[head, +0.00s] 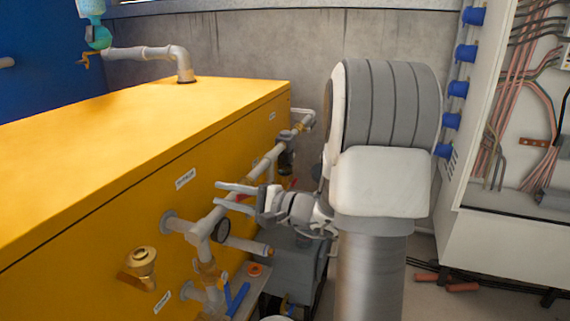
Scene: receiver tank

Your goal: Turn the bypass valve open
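Pipework with several valves runs along the front of the yellow tank (120,140); its small labels are too small to read, so I cannot tell which valve is the bypass valve. A blue lever (238,298) hangs from a brass valve body (209,272) low on the pipes. A brass fitting (140,265) sticks out farther left. A little red shows behind my gripper and farther back along the pipes. My gripper (217,193) is open and empty, its two fingers apart and pointing left, in front of the grey pipe (213,222). Whether it touches the pipe is unclear.
A grey box (290,262) stands under the pipes. An open electrical cabinet (520,220) with pink cables is at the right. Red-handled things (462,287) and dark cables lie on the floor.

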